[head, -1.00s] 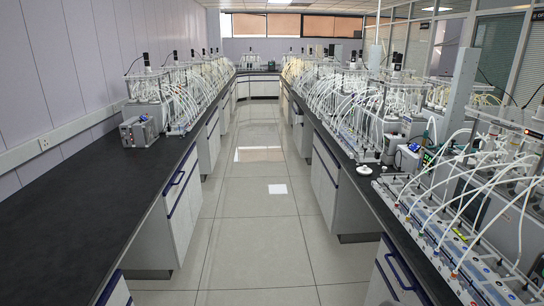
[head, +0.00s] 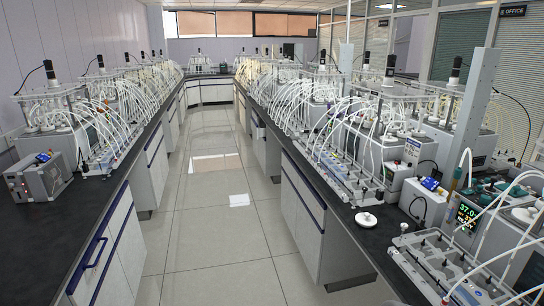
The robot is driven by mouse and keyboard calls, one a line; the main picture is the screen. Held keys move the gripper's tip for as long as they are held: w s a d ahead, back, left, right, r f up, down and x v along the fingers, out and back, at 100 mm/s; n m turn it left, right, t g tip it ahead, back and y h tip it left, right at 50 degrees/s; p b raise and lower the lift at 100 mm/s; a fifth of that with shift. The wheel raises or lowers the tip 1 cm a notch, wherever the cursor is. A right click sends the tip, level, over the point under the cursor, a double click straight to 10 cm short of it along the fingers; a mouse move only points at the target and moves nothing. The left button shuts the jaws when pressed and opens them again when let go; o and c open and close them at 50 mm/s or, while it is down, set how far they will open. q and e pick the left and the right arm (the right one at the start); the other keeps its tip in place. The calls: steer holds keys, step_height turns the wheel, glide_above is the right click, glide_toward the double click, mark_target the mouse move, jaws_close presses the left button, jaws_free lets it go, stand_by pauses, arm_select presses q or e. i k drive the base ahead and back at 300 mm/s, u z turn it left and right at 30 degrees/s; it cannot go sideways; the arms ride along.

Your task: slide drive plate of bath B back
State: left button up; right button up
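Neither of my grippers shows in the head view. Water baths with reactor bottles, stirrer motors and many white tubes stand on both benches. One bath (head: 480,145) is at the right on the right bench, with a black motor on top. Another bath (head: 385,150) stands beside it, farther along. A bath (head: 50,140) stands on the left bench. I cannot read any letter that marks bath B, and I cannot make out its drive plate among the tubes.
A tiled aisle (head: 210,235) runs free between the benches. A white round dish (head: 366,219) lies near the right bench's edge. A controller with a lit display (head: 468,215) and a grey tube rack (head: 450,265) are at right front. A grey box (head: 37,177) is on the left bench.

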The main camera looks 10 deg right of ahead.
mark_target(386, 77)
steer(key=z, duration=0.2)
steer(key=i, duration=2)
steer(key=z, duration=0.2)
